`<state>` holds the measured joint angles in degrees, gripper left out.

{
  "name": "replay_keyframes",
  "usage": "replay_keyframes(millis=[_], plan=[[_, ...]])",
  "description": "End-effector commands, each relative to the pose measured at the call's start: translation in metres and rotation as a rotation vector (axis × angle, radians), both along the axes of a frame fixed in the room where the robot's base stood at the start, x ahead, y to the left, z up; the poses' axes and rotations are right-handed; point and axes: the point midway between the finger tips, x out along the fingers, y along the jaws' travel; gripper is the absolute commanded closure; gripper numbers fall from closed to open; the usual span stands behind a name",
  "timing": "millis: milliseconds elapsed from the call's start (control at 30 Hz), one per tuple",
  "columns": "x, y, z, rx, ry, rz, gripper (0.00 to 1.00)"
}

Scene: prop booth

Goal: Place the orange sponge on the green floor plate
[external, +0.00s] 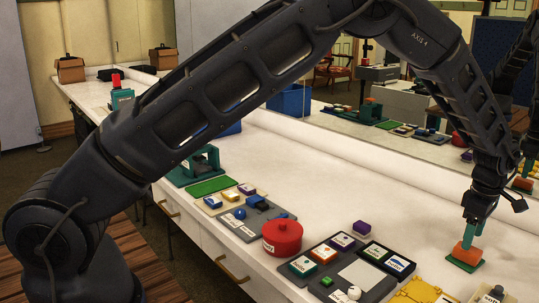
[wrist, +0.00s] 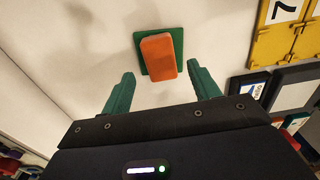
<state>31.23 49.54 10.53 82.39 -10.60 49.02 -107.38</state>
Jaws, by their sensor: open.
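The orange sponge (external: 467,252) rests on a dark green square plate (external: 462,265) at the right of the white table. In the wrist view the sponge (wrist: 158,57) covers most of the plate (wrist: 138,66), set at a slight angle, with green showing around much of its edge. My gripper (external: 470,234) is just above the sponge, pointing down. In the wrist view its teal fingers (wrist: 160,72) are spread wide, with no contact on the sponge visible.
Yellow panels (wrist: 287,35) and a dark tray with cards (external: 358,274) lie near the plate. A red pot (external: 282,237), a bright green mat (external: 208,187) and a teal frame stand farther left. White table behind the plate is clear. A mirror backs the table.

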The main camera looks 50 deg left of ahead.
Motion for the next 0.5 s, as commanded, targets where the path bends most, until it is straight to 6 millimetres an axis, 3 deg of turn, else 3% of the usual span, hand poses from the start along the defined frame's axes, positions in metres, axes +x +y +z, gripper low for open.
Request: replay_keyframes(millis=[200,500], plan=[[0.0,-0.001,0.043,-0.002,-0.002,-0.001,0.39],[0.0,0.0,0.074,0.0,0.0,-0.001,0.39]])
